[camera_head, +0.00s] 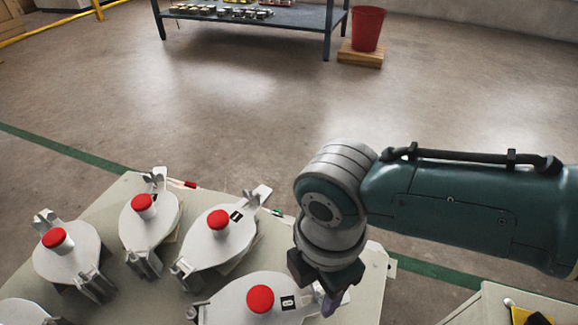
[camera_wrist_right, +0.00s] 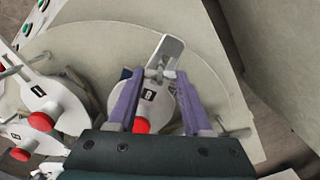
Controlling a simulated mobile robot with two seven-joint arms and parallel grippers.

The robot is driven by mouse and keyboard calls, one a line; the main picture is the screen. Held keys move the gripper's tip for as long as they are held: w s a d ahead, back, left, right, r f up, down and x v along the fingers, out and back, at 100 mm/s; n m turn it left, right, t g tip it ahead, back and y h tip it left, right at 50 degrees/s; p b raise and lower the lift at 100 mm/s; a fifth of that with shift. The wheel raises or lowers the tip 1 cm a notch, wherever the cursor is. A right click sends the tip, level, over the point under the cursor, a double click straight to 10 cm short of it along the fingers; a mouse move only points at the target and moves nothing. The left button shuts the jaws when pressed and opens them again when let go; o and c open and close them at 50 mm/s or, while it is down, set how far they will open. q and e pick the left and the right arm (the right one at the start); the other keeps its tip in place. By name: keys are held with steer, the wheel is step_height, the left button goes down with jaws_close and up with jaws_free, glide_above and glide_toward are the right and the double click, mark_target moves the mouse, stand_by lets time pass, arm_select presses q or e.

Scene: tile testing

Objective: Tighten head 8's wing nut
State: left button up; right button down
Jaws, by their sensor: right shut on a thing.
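A round grey-white test head (camera_head: 230,305) with a red knob (camera_head: 260,299) and a small black label stands at the near edge of the table in the head view. My right gripper (camera_head: 330,303) points down at its right side, and its wrist hides that end of the head. In the right wrist view the same head (camera_wrist_right: 157,95) lies between my purple fingers. My right gripper (camera_wrist_right: 160,75) is shut on a small metal wing nut (camera_wrist_right: 160,74) by a pale lever plate. The label's number is too small to read. My left gripper is not in view.
Several similar heads with red knobs (camera_head: 217,220) stand close together to the left on the pale table (camera_head: 120,195). Another pale surface (camera_head: 490,300) is at the lower right. A blue-grey shelf (camera_head: 250,17) and a red bucket (camera_head: 368,28) stand far back beyond open floor.

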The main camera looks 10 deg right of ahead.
mark_target(319, 292)
steer(key=m+p, duration=0.1)
steer(key=m, duration=0.2)
steer(key=shift+m, duration=0.5)
steer(key=shift+c, duration=1.6)
jaws_free()
steer(key=shift+r, duration=0.1)
step_height(319, 292, up, 10)
steer(key=p, duration=0.7)
steer(key=shift+p, duration=0.35)
